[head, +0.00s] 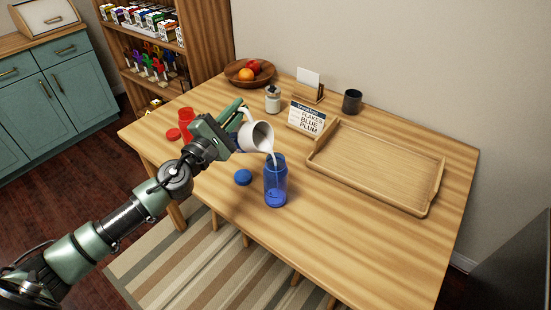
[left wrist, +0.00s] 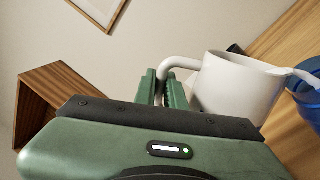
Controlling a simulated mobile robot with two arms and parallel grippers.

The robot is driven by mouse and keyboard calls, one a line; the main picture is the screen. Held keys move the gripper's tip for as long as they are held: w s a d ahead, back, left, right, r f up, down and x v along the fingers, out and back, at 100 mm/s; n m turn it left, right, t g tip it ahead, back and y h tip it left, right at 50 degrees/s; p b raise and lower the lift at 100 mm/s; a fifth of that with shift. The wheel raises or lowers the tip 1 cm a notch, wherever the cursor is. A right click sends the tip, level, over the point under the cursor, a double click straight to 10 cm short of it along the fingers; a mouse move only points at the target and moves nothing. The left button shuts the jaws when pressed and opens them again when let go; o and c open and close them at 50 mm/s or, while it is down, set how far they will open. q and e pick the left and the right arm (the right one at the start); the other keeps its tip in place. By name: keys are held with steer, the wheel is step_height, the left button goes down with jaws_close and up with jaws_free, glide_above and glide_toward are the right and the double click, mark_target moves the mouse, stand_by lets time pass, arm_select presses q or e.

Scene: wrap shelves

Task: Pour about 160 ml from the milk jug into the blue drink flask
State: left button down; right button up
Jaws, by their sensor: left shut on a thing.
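The white milk jug (head: 257,136) is tilted over the blue drink flask (head: 275,183) in the head view. A white stream runs from the jug's lip into the flask's open mouth. The flask stands upright on the table, and its level inside is hard to read. My left gripper (head: 237,116) is shut on the jug's handle. In the left wrist view the fingers (left wrist: 166,88) close around the handle, with the jug (left wrist: 235,85) to their right and part of the flask (left wrist: 308,98) at the right edge. My right gripper is not in view.
A blue lid (head: 243,177) lies left of the flask. A red flask (head: 187,120) and red lid (head: 173,134) are at the table's left. A wooden tray (head: 425,209), sign (head: 306,119), dark cup (head: 352,101), small jar (head: 273,99) and fruit bowl (head: 233,77) stand behind. The front right is clear.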

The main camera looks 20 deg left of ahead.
arm_select(q)
steer(key=shift+d+r, duration=0.1)
stand_by(0.3)
steer(key=shift+s+d+r+m+h+p, duration=0.1)
steer(key=shift+d+r+m+h+p, duration=0.1)
steer(key=shift+d+r+m, duration=0.3)
steer(key=shift+s+d+r+m+h+p, duration=0.1)
steer(key=shift+r+m+p, duration=0.1)
steer(key=shift+m, duration=0.5)
stand_by(0.7)
steer(key=shift+s+d+r+m+p, duration=0.15)
steer(key=shift+d+r+m+p, duration=0.1)
steer(key=shift+d+m+p, duration=0.2)
stand_by(0.3)
